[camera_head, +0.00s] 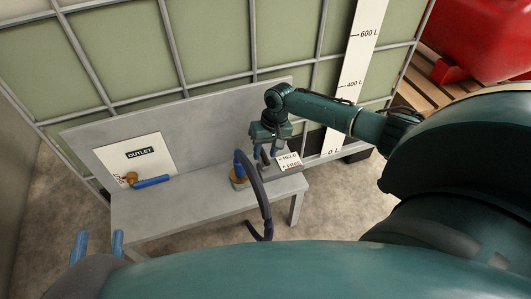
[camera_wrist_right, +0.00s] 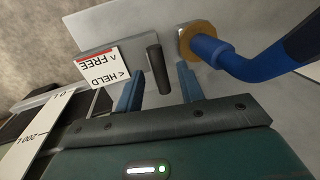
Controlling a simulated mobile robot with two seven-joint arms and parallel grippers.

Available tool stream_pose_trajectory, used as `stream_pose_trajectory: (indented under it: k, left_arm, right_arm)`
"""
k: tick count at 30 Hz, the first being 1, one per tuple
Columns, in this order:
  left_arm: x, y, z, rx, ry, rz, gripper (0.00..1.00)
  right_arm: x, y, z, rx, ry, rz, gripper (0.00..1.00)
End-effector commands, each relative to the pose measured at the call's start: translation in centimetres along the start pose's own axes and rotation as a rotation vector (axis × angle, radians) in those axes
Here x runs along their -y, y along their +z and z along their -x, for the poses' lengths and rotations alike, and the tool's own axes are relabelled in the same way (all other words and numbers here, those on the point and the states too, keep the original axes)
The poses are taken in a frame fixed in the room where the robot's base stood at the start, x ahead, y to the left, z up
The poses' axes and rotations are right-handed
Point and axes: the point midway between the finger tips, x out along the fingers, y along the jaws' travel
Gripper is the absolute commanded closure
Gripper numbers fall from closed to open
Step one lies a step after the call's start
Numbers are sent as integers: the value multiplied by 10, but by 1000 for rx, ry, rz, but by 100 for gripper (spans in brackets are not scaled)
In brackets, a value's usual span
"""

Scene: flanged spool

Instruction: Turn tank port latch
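The latch handle (camera_wrist_right: 157,67) is a dark grey rounded bar in the right wrist view, beside a sign (camera_wrist_right: 98,68) reading HELD and FREE. My right gripper (camera_wrist_right: 159,72) is open, with one blue finger on each side of the handle and a visible gap to each. In the head view my right gripper (camera_head: 267,150) points down at the bench beside the sign (camera_head: 289,161); the handle is mostly hidden there. My left gripper (camera_head: 98,243) is at the lower left, its two blue fingers apart and empty, away from the bench.
A blue hose (camera_head: 262,199) with a brass coupling (camera_head: 238,178) stands close beside the right gripper. The grey bench (camera_head: 185,214) carries an OUTLET plate (camera_head: 133,160) with a blue lever (camera_head: 152,182) at left. A caged tank (camera_head: 215,45) stands behind.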

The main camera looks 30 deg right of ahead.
Motion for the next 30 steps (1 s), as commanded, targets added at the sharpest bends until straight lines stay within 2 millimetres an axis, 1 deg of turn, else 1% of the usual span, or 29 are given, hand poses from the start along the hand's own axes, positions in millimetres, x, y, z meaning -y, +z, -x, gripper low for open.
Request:
stream_pose_trajectory:
  k: [9, 23, 30]
  left_arm:
    - [0, -1, 0, -2, 0, 4, 64]
    - [0, -1, 0, -1, 0, 4, 64]
    - [0, -1, 0, -1, 0, 3, 64]
  right_arm:
    - [0, 0, -2, 0, 0, 0, 63]
    - [0, 0, -2, 0, 0, -1, 100]
    - [0, 0, -1, 2, 0, 6, 100]
